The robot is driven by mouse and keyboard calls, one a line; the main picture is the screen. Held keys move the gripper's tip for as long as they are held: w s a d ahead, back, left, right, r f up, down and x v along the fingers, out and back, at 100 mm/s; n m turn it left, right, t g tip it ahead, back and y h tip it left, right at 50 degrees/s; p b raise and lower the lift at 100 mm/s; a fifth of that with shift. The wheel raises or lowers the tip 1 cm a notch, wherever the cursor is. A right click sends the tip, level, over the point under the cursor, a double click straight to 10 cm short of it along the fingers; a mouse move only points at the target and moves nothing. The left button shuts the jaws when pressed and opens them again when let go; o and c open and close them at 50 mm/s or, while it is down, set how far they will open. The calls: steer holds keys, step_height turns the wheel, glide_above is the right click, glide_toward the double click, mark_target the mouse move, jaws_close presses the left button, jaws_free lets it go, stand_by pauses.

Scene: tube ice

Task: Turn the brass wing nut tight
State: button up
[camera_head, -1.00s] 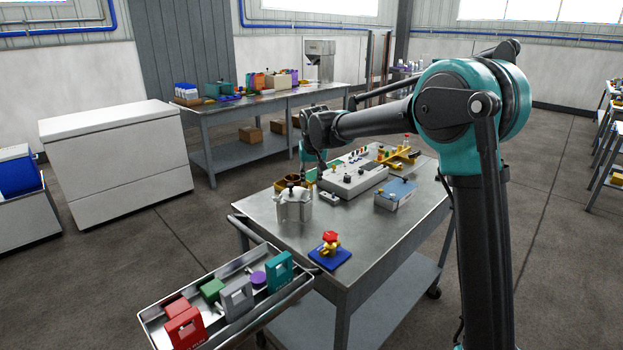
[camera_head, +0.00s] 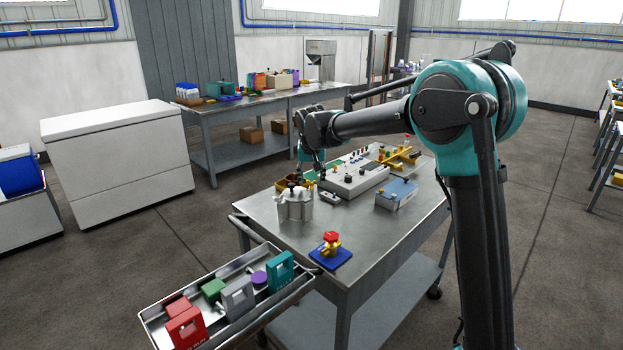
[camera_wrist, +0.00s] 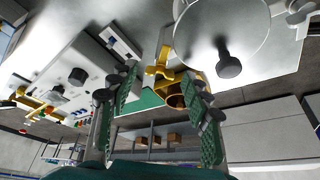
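The brass wing nut (camera_wrist: 163,70) shows in the wrist view at the rim of a silver-white pot (camera_wrist: 203,30), whose lid carries a black knob (camera_wrist: 229,65). My gripper (camera_wrist: 160,76) is open, its two green-padded fingers on either side of the wing nut. I see gaps between the pads and the nut, and cannot tell if either touches. In the head view the pot (camera_head: 294,208) stands on the metal cart, and my gripper (camera_head: 301,177) is just behind its top. The brass nut is too small to make out there.
A brass-coloured cup (camera_wrist: 176,100) stands just beyond the nut. A tray (camera_head: 240,325) of coloured blocks is in front.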

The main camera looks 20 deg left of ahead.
steer(key=v, duration=1.2)
steer(key=shift+w+a+r+n, duration=0.15)
steer(key=shift+w+n, duration=0.05)
steer(key=shift+n, duration=0.1)
steer(key=c, duration=0.5)
steer(key=w+r+n+g, duration=0.1)
steer(key=n, duration=0.2)
steer(key=w+a+r+n+g, duration=0.1)
steer(key=w+n, duration=0.1)
steer(key=n, duration=0.2)
steer(key=w+r+n+g+h, duration=0.1)
steer(key=r+n, duration=0.1)
steer(key=n, duration=0.2)
steer(key=shift+w+a+r, duration=0.1)
steer(key=shift+w+a, duration=0.05)
steer(key=shift+c, duration=0.7)
steer(key=n+g, duration=0.1)
steer(key=n, duration=0.5)
glide_toward(311, 186)
steer(key=f, duration=0.4)
steer(key=w+f, duration=0.1)
steer(key=f, duration=0.1)
steer(key=shift+w+a+f, duration=0.1)
steer(key=shift+a+f, duration=0.05)
steer(key=shift+f, duration=0.2)
